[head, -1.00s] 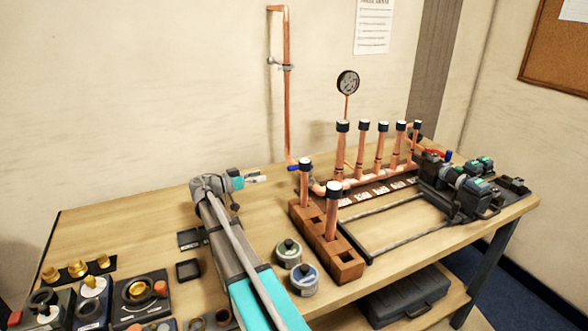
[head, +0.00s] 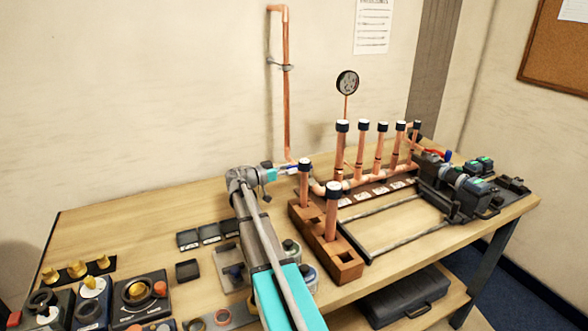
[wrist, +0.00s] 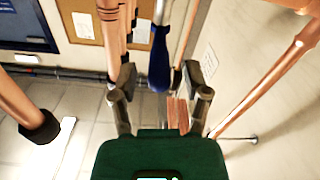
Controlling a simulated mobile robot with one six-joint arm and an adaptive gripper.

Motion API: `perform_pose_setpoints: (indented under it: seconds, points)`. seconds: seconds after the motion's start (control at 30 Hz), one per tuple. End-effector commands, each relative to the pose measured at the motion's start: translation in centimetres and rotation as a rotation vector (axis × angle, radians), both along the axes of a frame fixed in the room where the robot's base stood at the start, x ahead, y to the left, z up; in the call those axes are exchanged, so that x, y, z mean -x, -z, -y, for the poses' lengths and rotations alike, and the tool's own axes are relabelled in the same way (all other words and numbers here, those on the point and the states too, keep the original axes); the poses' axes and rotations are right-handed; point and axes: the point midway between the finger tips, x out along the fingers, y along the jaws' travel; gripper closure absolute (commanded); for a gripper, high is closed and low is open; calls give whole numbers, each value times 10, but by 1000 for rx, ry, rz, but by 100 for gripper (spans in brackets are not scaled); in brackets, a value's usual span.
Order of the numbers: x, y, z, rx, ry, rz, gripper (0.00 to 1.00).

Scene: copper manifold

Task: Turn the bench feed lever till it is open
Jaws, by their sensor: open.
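The bench feed lever (wrist: 159,62) has a blue handle. In the wrist view it hangs between the two fingers of my gripper (wrist: 161,84), with a visible gap on each side. My gripper is open and does not grasp it. In the head view my gripper (head: 284,170) is at the left end of the copper manifold (head: 350,184), by the blue lever, which is mostly hidden there. The valve body is not clear in either view.
A wooden block (head: 312,228) with two capped copper pipes stands just right of my arm. A pressure gauge (head: 347,82) rises behind the manifold. Black clamps (head: 468,195) sit to the right. Tins and small dark trays (head: 188,270) lie near my arm. The table's back left is clear.

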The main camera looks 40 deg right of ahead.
Motion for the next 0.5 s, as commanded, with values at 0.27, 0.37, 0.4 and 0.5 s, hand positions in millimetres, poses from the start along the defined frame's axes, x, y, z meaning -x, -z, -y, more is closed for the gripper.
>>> perform_pose_setpoints:
  seconds: [0.27,0.37,0.4,0.5]
  points:
    - [4,0,20,0,0,0,39]
    - [5,0,21,0,0,0,39]
    - [5,0,21,0,-1,0,39]
    - [5,0,21,0,-1,0,39]
